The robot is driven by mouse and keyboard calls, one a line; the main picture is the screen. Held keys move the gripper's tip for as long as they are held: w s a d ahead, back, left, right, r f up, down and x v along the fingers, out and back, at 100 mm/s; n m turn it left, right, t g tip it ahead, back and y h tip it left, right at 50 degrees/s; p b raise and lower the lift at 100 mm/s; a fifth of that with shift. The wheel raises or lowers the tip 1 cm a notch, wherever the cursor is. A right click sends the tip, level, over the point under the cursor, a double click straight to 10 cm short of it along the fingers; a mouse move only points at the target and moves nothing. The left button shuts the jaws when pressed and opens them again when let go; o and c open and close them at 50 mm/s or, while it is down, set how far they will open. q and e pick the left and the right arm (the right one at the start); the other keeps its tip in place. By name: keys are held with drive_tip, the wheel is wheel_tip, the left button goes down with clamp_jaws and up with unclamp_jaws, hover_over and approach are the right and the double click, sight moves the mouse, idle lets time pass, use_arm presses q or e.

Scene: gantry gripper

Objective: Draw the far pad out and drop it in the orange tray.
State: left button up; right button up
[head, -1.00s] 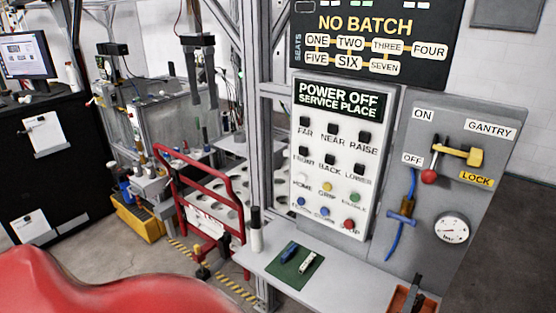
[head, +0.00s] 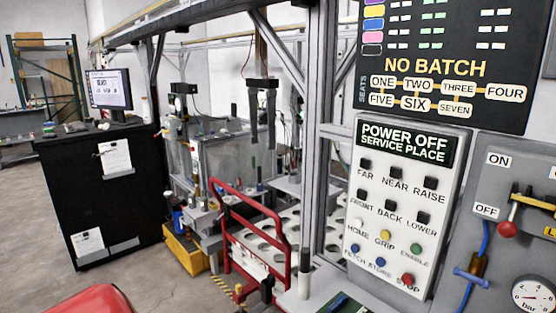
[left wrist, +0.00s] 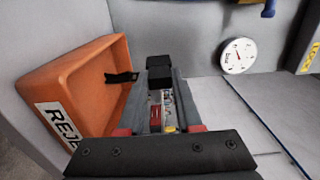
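The gantry gripper (head: 262,85) hangs in the head view with two long dark fingers pointing down; its far and near pads are too small to tell apart. The orange tray (left wrist: 66,75) shows at the left of the left wrist view, with part of a label on its wall. A small dark piece (left wrist: 122,77) shows against the tray's inner side. My left gripper (left wrist: 160,82) is beside the tray. Dark blocks show at its fingertips; I cannot tell whether it holds one. My right gripper is in no view.
A red guard rail (head: 250,215) and a grey upright post (head: 318,120) stand between me and the gantry. A control panel (head: 400,200) reads "POWER OFF SERVICE PLACE".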

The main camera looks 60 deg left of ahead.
use_arm(q)
drive_tip(key=o, duration=0.4)
drive_tip(key=shift+o, duration=0.2)
drive_tip(key=shift+s, duration=0.1)
drive_tip(key=b+v, duration=0.1)
drive_tip(key=v, duration=1.6)
drive_tip(key=shift+s+r, duration=0.1)
